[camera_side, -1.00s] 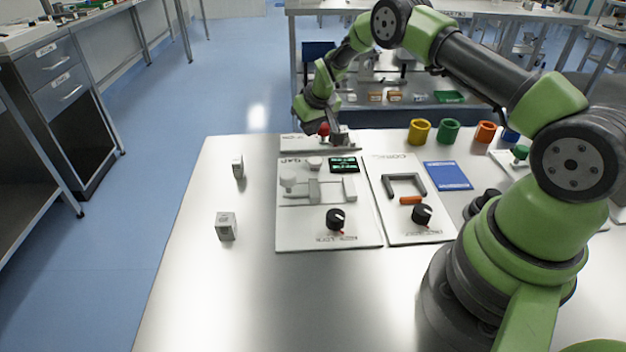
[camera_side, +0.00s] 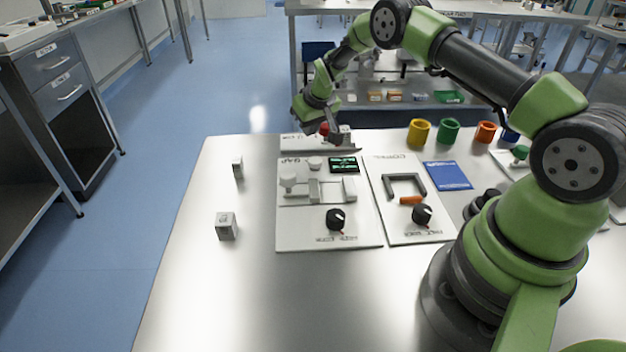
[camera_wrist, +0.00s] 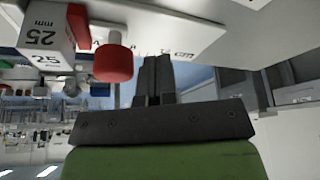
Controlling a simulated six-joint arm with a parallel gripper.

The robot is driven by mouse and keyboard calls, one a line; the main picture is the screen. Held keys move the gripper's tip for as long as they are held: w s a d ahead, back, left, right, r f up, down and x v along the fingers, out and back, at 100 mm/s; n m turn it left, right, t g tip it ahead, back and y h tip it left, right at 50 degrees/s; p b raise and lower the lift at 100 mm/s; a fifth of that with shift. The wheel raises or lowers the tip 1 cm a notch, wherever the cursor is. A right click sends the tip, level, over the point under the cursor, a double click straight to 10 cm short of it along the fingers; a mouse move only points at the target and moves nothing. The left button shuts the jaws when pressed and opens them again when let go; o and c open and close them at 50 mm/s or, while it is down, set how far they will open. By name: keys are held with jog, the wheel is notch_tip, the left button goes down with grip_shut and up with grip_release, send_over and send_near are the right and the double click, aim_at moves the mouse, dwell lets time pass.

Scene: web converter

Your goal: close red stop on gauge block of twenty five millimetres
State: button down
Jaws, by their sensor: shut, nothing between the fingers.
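In the wrist view the white gauge block (camera_wrist: 42,30), marked 25 mm, stands on the pale plate (camera_wrist: 170,22) at the upper left. A red part (camera_wrist: 78,26) shows right beside the block; whether they touch I cannot tell. The red knob of the stop (camera_wrist: 113,64) hangs to the right of the block. My gripper (camera_wrist: 155,72) is shut and empty, just to the right of the red knob, with little or no gap visible. In the side view my gripper (camera_side: 333,128) is at the back plate (camera_side: 296,142), partly covering the red knob (camera_side: 324,129).
Two loose blocks (camera_side: 226,226) (camera_side: 238,168) stand on the table at the left. A gap panel (camera_side: 300,225) with slider and black knob lies in front, beside a panel with a grey handle (camera_side: 405,183). Coloured cups (camera_side: 419,132) stand at the back right. The table's front left is clear.

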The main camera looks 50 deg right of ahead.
jog(key=shift+w+a, duration=0.15)
notch_tip(320, 180, up, 7)
dwell(1.0)
jog(key=s+a+r+t, duration=0.1)
jog(key=s+a+r, duration=0.25)
jog(key=r, duration=0.35)
jog(key=s+a+r+y, duration=0.1)
jog(key=s+a+r, duration=0.2)
jog(key=s+r, duration=0.25)
jog(key=s+a+r+t, duration=0.1)
jog(key=s+a+r, duration=0.25)
jog(key=r, duration=0.45)
jog(key=s+a+y, duration=0.1)
jog(key=s+a, duration=0.2)
jog(key=s, duration=0.7)
jog(key=s+a+m+y, duration=0.1)
jog(key=s+a, duration=0.2)
jog(key=s, duration=0.6)
jog(key=shift+s+a+r+t, duration=0.15)
jog(key=shift+s+a+t, duration=0.15)
jog(key=shift+s+t, duration=0.1)
